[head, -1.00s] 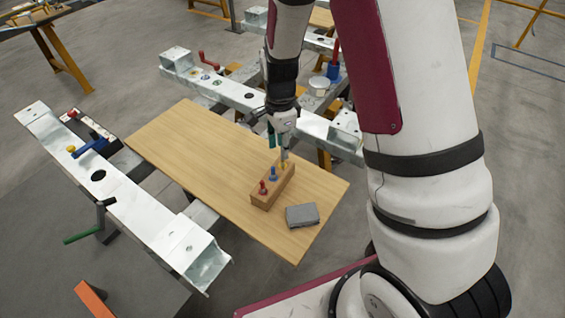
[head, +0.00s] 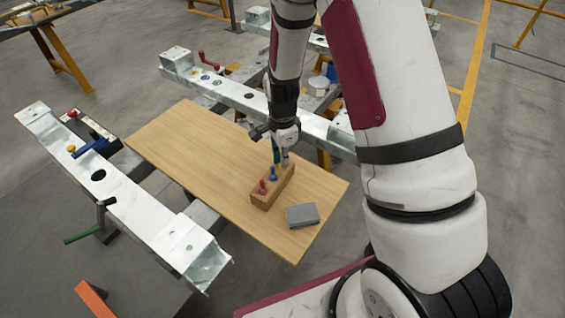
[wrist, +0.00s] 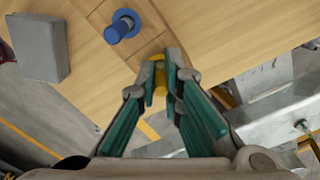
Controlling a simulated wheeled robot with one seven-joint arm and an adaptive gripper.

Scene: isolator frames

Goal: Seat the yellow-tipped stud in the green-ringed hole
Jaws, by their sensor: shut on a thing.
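The yellow-tipped stud (wrist: 160,76) shows as a yellow piece between my fingertips in the wrist view; its lower part is hidden. My gripper (head: 280,160) is shut on it, over the far end of a wooden block (head: 266,198). I cannot tell whether the stud is still in the block. A blue stud (head: 272,174) and a red stud (head: 262,187) stand in the same block. The far metal beam (head: 238,92) has several holes, some with coloured rings; they are too small to tell which ring is green.
The block stands on a wooden table (head: 180,150) with a grey box (head: 302,215) near its front right edge. A near metal beam (head: 135,215) with clamps lies at the left. A white round tub (head: 318,85) stands beyond the far beam. The table's left half is clear.

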